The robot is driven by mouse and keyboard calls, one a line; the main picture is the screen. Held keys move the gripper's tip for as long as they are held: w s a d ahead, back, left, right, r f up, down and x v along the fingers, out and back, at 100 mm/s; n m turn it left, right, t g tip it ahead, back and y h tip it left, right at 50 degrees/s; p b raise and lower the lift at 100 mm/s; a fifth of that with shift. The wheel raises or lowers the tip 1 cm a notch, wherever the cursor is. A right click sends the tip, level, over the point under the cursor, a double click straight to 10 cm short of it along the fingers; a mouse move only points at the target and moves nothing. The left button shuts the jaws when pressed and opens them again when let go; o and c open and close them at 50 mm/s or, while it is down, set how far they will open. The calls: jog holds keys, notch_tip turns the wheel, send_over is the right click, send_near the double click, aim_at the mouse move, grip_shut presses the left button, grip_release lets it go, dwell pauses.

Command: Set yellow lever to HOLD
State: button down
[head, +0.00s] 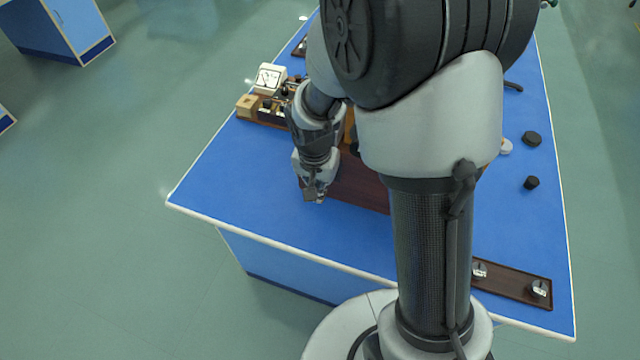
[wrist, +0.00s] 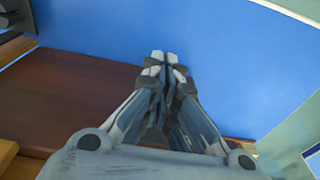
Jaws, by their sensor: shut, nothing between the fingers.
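My gripper (head: 314,190) is at the near left part of the blue bench, beside a dark wooden board. In the wrist view my gripper (wrist: 165,58) is shut and empty, its fingertips together against the blue bench top. I cannot make out a yellow lever in either view. My arm hides much of the middle of the bench in the head view.
The blue bench (head: 240,185) has free room at its left. The dark wooden board (head: 358,186) also shows in the wrist view (wrist: 70,105). A white-faced meter (head: 269,77) stands at the back left. Black knobs (head: 531,139) lie right; a brown strip (head: 510,282) lies front right.

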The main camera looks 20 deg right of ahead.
jog(key=shift+s+a+f+b, duration=0.15)
jog(key=shift+f+b, duration=0.2)
jog(key=shift+f, duration=0.2)
jog(key=shift+r, duration=0.2)
jog(key=shift+w+d+r+p, duration=0.3)
jog(key=shift+w+d+p, duration=0.2)
jog(key=shift+w+p, duration=0.1)
